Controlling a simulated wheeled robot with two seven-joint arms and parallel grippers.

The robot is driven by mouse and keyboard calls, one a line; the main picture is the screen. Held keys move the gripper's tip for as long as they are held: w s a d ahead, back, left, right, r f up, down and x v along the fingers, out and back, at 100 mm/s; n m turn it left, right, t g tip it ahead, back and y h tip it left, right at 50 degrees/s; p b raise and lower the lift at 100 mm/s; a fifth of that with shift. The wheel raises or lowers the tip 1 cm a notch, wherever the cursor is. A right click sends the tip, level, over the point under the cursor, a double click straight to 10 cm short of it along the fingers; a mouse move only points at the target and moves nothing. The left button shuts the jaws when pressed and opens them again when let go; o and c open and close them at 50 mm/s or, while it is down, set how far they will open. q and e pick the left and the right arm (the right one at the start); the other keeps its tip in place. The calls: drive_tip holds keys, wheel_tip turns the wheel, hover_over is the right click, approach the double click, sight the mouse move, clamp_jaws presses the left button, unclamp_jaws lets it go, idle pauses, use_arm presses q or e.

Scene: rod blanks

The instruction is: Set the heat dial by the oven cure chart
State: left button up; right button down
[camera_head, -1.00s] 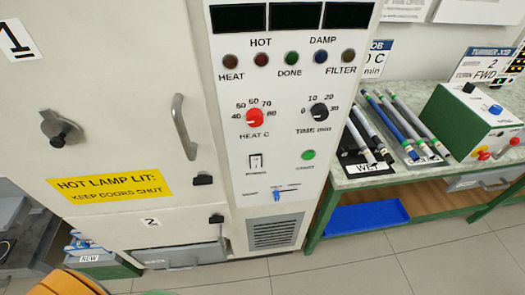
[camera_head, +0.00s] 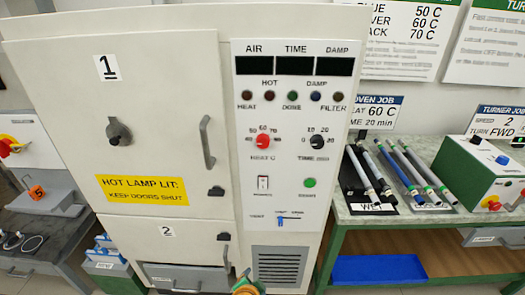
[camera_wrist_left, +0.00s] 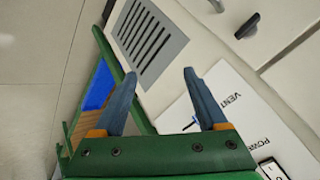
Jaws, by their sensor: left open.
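The red heat dial (camera_head: 263,142) is on the oven's pale control panel, under a scale of numbers; its exact setting is too small to read. The black time dial (camera_head: 317,142) is to its right. A wall chart (camera_head: 398,42) at upper right, partly cut off, lists 50 C, 60 C and 70 C. The oven job card (camera_head: 376,113) reads heat 60 C, time 20 min. My left gripper (camera_head: 247,286) shows at the bottom edge, well below the dial. In the left wrist view its two blue fingers (camera_wrist_left: 160,78) are apart and empty, near the vent grille (camera_wrist_left: 150,38). My right gripper is out of view.
The power switch (camera_head: 263,182), green start button (camera_head: 309,183) and blue vent slider (camera_head: 280,222) are below the dials. Oven door handles (camera_head: 207,142) stick out on the left. A green-framed bench (camera_head: 430,214) with rods and a turner box (camera_head: 478,168) stands at right.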

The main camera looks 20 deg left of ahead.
use_arm(q)
drive_tip(key=w+r+t+y, duration=0.1)
drive_tip(key=w+r+t, duration=0.2)
drive_tip(key=w+r, duration=0.7)
drive_tip(key=n+t+y, duration=0.2)
drive_tip(key=t+y, duration=0.2)
drive_tip(key=t, duration=0.1)
approach(264, 144)
drive_tip(key=w, duration=0.2)
drive_tip(key=x, duration=0.6)
drive_tip(key=shift+s+a+p, duration=0.15)
drive_tip(key=shift+a+p, duration=0.2)
drive_tip(key=shift+p, duration=0.05)
drive_tip(key=shift+w+a, duration=0.15)
drive_tip(key=shift+w, duration=0.25)
clamp_jaws()
